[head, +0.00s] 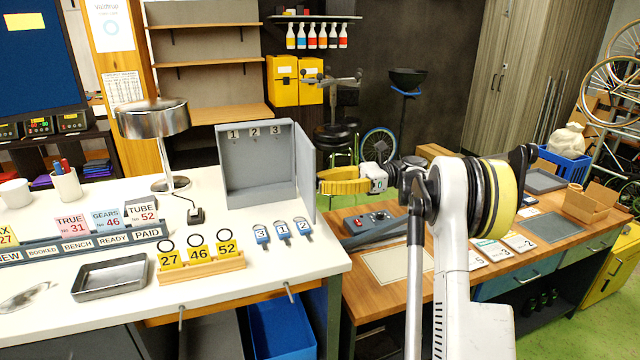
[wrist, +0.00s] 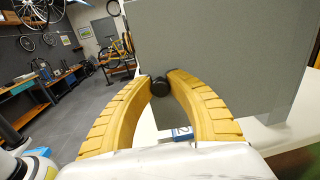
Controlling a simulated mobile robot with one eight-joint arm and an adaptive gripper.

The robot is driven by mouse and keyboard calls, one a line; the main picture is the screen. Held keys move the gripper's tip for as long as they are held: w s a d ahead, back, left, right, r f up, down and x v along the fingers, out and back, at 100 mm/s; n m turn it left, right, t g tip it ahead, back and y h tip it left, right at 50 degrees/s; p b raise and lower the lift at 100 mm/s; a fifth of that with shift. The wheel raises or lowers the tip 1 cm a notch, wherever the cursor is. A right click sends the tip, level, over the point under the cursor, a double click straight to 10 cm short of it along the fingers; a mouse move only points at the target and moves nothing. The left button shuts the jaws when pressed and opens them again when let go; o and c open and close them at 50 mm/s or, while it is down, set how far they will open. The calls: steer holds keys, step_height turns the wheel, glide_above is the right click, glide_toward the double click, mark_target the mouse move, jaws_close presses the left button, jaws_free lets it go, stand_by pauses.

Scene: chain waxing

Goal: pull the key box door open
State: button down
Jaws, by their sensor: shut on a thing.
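The grey key box (head: 252,166) stands on the white table, with hooks marked 1, 2 and 3 inside. Its door (head: 305,172) is hinged at the right and stands open, swung out toward the front, so the inside shows. In the wrist view the door (wrist: 220,55) is a large grey panel. My yellow-fingered gripper (head: 322,182) is at the outer right side of the door. In the wrist view my gripper (wrist: 163,80) is shut on the round black door knob (wrist: 160,87). The knob is hidden in the head view.
Blue key tags (head: 282,231) lie on the table in front of the box. A wooden stand with yellow number cards (head: 198,254), a metal tray (head: 112,277) and a lamp (head: 152,120) are farther left. A wooden workbench (head: 375,290) stands at the right.

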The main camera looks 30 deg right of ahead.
mark_target(313, 146)
steer(key=c, duration=1.2)
jaws_free()
steer(key=shift+c, duration=0.2)
steer(key=shift+r, duration=0.15)
step_height(313, 146, up, 10)
steer(key=shift+f, duration=0.1)
